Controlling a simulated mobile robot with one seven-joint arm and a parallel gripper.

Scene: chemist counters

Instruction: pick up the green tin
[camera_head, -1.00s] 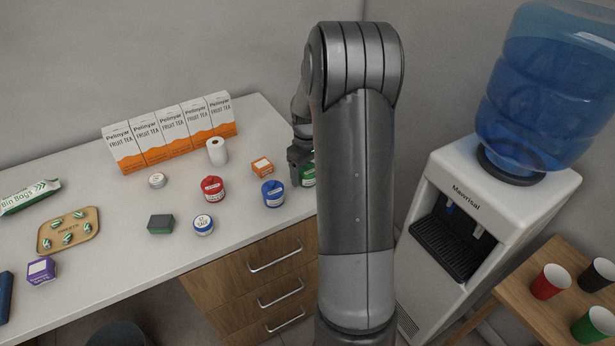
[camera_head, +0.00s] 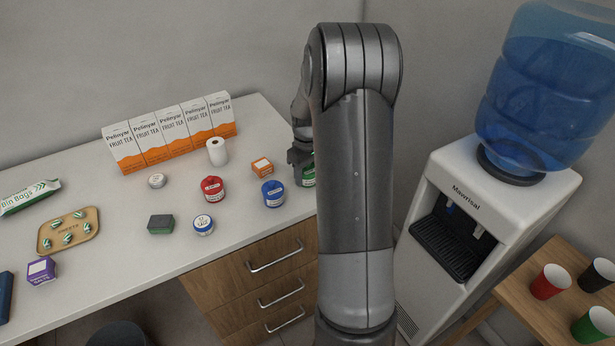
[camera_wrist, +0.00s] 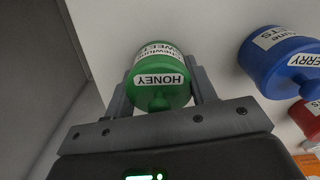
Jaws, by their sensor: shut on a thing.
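The green tin (camera_wrist: 158,72) has a white label reading HONEY and a knob on its lid. In the wrist view it sits between the two fingers of my gripper (camera_wrist: 160,90), which is shut on it. In the head view only a sliver of the green tin (camera_head: 308,178) shows at the counter's right end, beside my arm. My gripper (camera_head: 300,158) is at its upper part there, and my arm hides the rest. I cannot tell whether the tin is clear of the counter.
A blue tin (camera_head: 273,193), a red tin (camera_head: 212,188) and an orange box (camera_head: 262,166) stand to the left on the counter (camera_head: 120,205). The blue tin is also close by in the wrist view (camera_wrist: 275,62). A water cooler (camera_head: 490,200) stands to the right, beyond my arm.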

